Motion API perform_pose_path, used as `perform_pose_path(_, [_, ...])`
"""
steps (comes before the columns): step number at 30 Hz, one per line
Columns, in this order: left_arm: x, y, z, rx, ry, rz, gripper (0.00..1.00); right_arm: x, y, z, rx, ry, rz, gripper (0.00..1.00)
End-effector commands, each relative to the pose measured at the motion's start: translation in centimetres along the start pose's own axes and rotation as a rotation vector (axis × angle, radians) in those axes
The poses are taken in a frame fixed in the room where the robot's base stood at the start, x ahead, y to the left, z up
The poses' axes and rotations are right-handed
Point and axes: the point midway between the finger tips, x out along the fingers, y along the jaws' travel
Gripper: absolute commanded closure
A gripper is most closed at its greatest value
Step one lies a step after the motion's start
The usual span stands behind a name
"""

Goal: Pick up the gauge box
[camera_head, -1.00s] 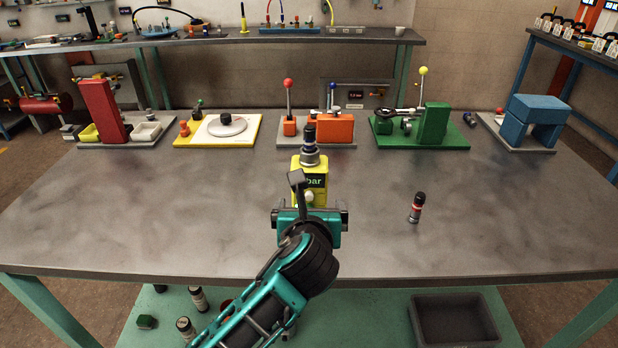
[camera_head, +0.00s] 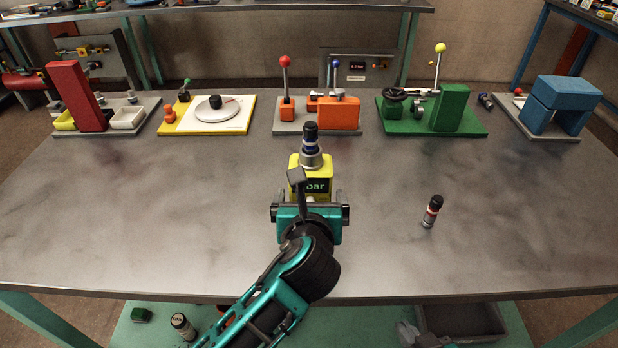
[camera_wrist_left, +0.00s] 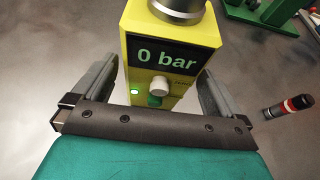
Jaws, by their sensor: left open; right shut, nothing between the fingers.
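The gauge box (camera_head: 322,168) is yellow and stands upright on the grey table, with a dark display and a metal fitting with a black-and-blue top (camera_head: 311,146) on it. In the left wrist view the box (camera_wrist_left: 143,55) reads "0 bar" and shows a white knob and a green light. My left gripper (camera_head: 310,200) is at its near side. In the left wrist view the left gripper (camera_wrist_left: 158,85) is open, one finger on each side of the box's lower part, with gaps visible. My right gripper (camera_head: 425,336) only just shows at the bottom edge, shut and empty.
Along the back are a red stand (camera_head: 77,95), a white disc fixture (camera_head: 215,110), an orange fixture (camera_head: 338,112), a green fixture (camera_head: 450,108) and a blue block (camera_head: 562,100). The table's left side is clear.

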Motion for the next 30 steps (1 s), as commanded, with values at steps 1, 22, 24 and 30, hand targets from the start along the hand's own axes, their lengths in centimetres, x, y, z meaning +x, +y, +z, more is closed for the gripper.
perform_pose_path(1, [-0.08, -0.02, -0.15, 0.0, 0.001, -0.001, 0.0, 0.08, 0.04, -0.18, -0.001, 0.004, 0.0, 1.0])
perform_pose_path(22, [-0.09, 0.01, -0.17, 0.0, -0.001, 0.0, 0.39, -0.09, -0.06, 0.23, 0.001, -0.005, -0.001, 1.0])
perform_pose_path(24, [-0.09, 0.01, -0.17, 0.0, -0.001, 0.0, 0.46, -0.09, -0.06, 0.23, 0.001, -0.005, -0.001, 1.0])
perform_pose_path(30, [-0.12, -0.01, 0.02, 0.0, -0.005, -0.001, 0.65, -0.1, -0.06, 0.23, 0.001, -0.005, -0.001, 1.0])
